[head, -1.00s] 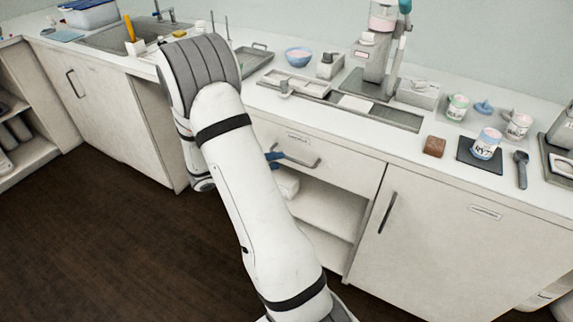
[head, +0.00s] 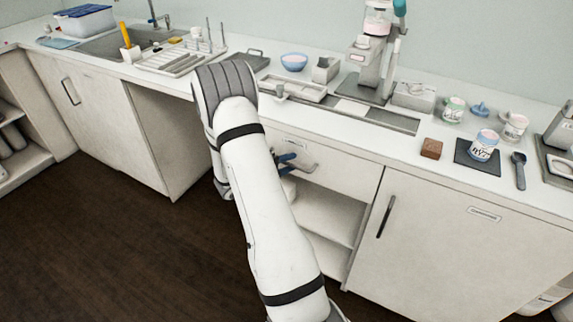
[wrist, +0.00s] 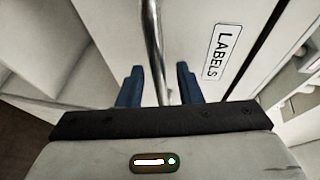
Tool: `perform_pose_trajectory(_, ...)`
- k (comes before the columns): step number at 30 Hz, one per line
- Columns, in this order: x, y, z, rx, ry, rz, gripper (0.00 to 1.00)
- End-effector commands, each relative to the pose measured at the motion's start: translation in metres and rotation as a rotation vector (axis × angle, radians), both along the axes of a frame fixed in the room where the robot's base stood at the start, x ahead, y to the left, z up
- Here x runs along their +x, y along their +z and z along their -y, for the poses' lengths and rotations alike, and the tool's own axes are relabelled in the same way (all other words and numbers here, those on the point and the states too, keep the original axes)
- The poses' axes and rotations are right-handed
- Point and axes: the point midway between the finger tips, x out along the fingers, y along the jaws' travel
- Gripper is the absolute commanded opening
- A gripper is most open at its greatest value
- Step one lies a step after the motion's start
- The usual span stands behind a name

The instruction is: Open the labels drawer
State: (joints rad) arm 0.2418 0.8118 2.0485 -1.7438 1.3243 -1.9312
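The labels drawer (head: 345,172) is under the counter and its front looks flush with the cabinet. Its label plate reads LABELS in the wrist view (wrist: 222,52). Its metal bar handle (head: 308,167) is partly covered by my gripper in the head view. In the wrist view the handle (wrist: 152,40) runs between my two blue fingers. My gripper (wrist: 160,85) is open around the bar, with a gap visible on both sides. In the head view my gripper (head: 287,160) is at the left part of the handle, partly hidden by my arm.
An open shelf (head: 325,214) lies below the drawer. A cabinet door (head: 450,240) with a vertical handle is to the right. The counter above holds a brown block (head: 431,148), a dark mat (head: 465,153) and several cups. The dark floor (head: 120,240) in front is clear.

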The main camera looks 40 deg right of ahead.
Motion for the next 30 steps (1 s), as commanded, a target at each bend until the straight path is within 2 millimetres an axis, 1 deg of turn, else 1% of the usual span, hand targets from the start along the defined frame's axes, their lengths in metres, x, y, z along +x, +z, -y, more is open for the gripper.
perform_pose_trajectory(4, 0.0001, 0.0, -0.0003, 0.0, 0.0, 0.0, 0.32)
perform_pose_trajectory(16, 0.0001, 0.0001, -0.0007, 0.0, 0.001, 0.0, 0.0)
perform_pose_trajectory(27, 0.0001, -0.0001, -0.0009, 0.001, 0.001, 0.0, 0.0)
perform_pose_trajectory(28, 0.0, -0.0001, -0.0043, 0.0, 0.001, 0.0, 0.0)
perform_pose_trajectory(30, -0.0005, 0.0, -0.0023, 0.001, 0.0, 0.0, 0.0)
